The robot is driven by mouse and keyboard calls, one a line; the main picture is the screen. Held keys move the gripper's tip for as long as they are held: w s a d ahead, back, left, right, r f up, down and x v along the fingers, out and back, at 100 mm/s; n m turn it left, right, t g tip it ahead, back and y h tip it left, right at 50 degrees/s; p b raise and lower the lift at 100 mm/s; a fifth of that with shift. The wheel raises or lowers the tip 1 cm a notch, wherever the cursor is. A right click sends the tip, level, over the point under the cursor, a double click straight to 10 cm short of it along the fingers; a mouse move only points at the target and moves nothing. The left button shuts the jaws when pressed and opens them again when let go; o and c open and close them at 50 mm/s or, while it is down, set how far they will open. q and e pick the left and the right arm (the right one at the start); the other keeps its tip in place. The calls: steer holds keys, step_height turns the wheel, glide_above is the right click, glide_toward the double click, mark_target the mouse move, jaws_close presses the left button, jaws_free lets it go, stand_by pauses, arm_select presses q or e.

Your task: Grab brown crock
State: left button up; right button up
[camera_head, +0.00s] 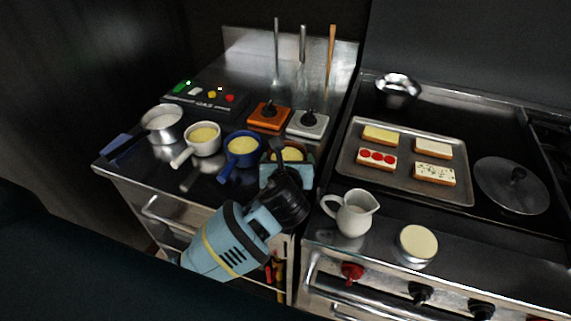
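The brown crock (309,153) stands near the right front of the left counter, with pale yellow contents showing inside its rim. My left gripper (285,160) is right at it, with the wrist coming up from the lower left. A dark finger shows at the crock's left side, and the light blue gripper body hides most of the crock's front. I cannot tell whether the fingers touch it or how far apart they are. My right gripper is not in view.
A blue pan (242,147) is close on the left, then a white pan (203,137) and a steel pot (162,122). An orange block (268,117) and a white block (307,125) are behind. A white pitcher (352,215) stands at right, before a tray (400,187) of topped bread slices.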

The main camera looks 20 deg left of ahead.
arm_select(q)
steer(key=c, duration=0.8)
steer(key=shift+r, duration=0.15)
step_height(320, 180, up, 10)
steer(key=shift+f, duration=0.1)
